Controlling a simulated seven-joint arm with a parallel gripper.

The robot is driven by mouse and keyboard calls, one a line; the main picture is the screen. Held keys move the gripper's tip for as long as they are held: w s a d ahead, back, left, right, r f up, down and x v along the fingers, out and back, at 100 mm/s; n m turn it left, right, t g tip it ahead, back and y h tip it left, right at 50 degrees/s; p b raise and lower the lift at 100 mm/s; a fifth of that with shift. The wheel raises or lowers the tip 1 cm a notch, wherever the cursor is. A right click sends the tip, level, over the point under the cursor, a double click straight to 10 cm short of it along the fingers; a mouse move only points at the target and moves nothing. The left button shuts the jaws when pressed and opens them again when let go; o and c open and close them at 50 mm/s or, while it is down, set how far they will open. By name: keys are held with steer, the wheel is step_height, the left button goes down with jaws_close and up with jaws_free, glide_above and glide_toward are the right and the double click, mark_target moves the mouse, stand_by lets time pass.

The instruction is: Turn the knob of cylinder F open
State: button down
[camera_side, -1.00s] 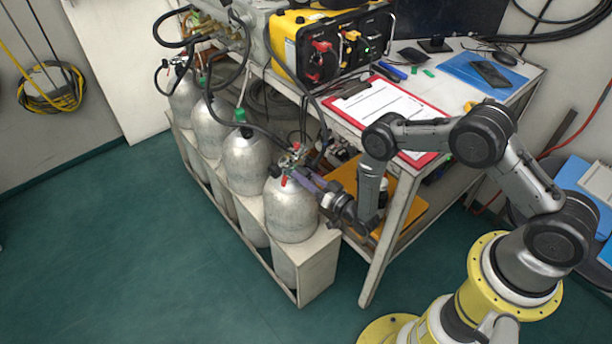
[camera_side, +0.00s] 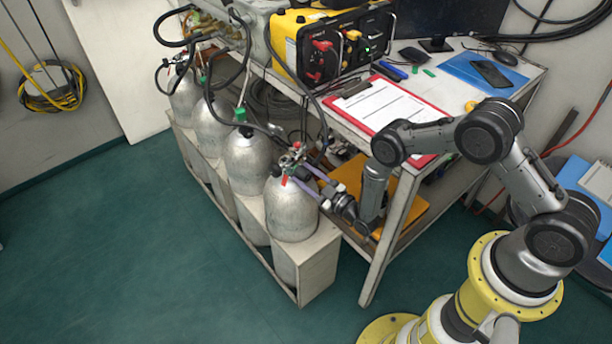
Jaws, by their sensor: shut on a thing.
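Several silver gas cylinders stand in a row. The nearest cylinder (camera_side: 291,212) has a valve (camera_side: 291,160) with red parts on top. I cannot read any letter on the cylinders, so I cannot tell which is F. My gripper (camera_side: 299,175) reaches in from the right, its two purple fingers on either side of the valve's near side. It is shut on the valve knob, which is mostly hidden between the fingertips. How far the knob is turned cannot be told.
Behind stand other cylinders (camera_side: 248,165) in a pale rack (camera_side: 318,262), with black hoses above. The workbench (camera_side: 398,215) is close to my wrist on the right, with a red clipboard (camera_side: 385,108) and a yellow unit (camera_side: 290,40) on top. The floor at left is clear.

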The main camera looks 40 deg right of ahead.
steer(key=shift+f+n, duration=0.1)
steer(key=shift+n, duration=0.9)
steer(key=shift+c, duration=1.5)
jaws_free()
steer(key=shift+s, duration=0.1)
steer(key=s+d, duration=0.1)
steer(key=s, duration=0.6)
steer(key=shift+s+f, duration=0.15)
